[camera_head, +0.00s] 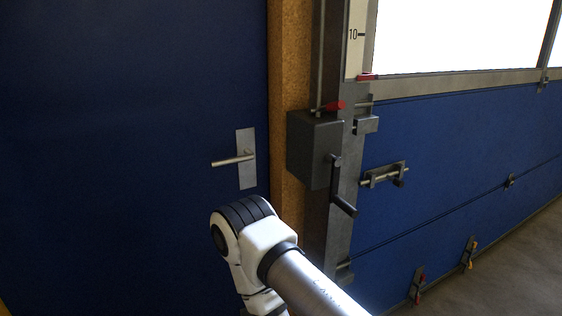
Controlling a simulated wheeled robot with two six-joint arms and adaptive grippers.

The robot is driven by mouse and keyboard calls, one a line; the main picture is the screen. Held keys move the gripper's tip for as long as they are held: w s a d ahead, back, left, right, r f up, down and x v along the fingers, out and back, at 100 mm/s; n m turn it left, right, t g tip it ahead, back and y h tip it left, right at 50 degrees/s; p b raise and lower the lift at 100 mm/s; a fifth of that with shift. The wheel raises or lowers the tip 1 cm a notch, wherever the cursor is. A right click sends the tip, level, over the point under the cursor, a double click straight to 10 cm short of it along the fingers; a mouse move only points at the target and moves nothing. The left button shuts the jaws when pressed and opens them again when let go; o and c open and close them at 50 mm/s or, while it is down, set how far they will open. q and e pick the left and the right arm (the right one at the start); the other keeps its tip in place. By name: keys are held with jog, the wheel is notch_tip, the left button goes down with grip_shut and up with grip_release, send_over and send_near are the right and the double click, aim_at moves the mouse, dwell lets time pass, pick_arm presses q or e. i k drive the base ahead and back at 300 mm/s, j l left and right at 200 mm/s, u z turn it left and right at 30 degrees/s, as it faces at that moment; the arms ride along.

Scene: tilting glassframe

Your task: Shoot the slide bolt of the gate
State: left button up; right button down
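The gate (450,140) is a blue panelled door at the right with a light window strip above. Its slide bolt (385,174) is a grey metal rod in a dark mount on the gate's left part, with a dark knob at its right end. The rod's left end points towards the grey metal frame post (347,215); I cannot tell whether it reaches into the post. Neither gripper is in view.
A dark blue door (130,150) with a lever handle (233,160) is at the left. Floor (500,270) shows clear at the lower right.

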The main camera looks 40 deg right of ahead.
aim_at(399, 184)
jog(key=z, duration=2)
